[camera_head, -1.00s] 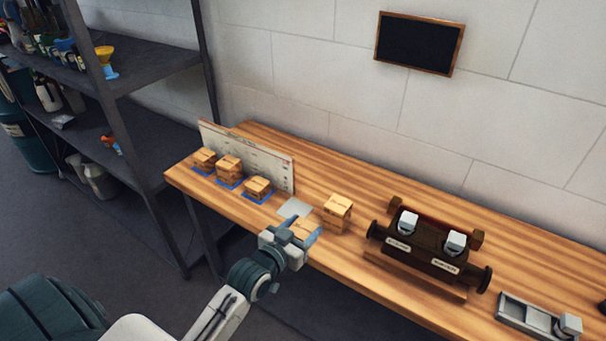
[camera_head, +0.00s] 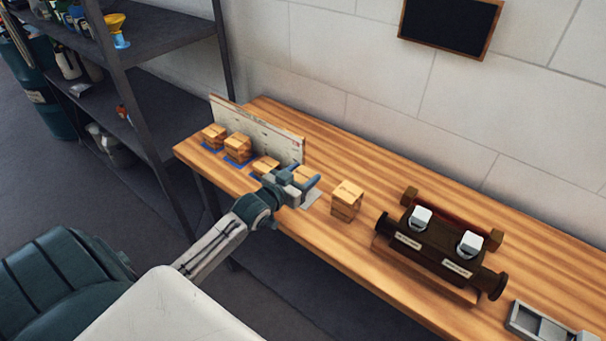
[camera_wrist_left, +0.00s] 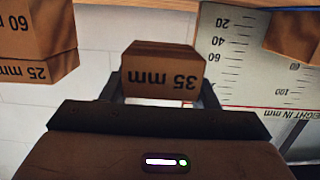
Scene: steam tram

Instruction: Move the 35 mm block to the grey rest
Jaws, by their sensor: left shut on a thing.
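The 35 mm block (camera_wrist_left: 163,72) is a brown box with its label upside down in the left wrist view, between my left gripper's fingers. In the head view my left gripper (camera_head: 298,180) is shut on this block (camera_head: 304,173) and mostly hides it. The grey rest (camera_head: 313,199) is a flat pale square on the bench, partly hidden by the gripper. The block appears over or just behind the rest; whether it touches it I cannot tell. My right gripper is not in view.
A taller stack (camera_head: 346,201) marked 60 mm and 25 mm stands right of the rest. Three block piles stand on blue pads before a height board (camera_head: 257,131). A dark cylinder fixture (camera_head: 437,247) and a grey tray (camera_head: 533,321) are farther right.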

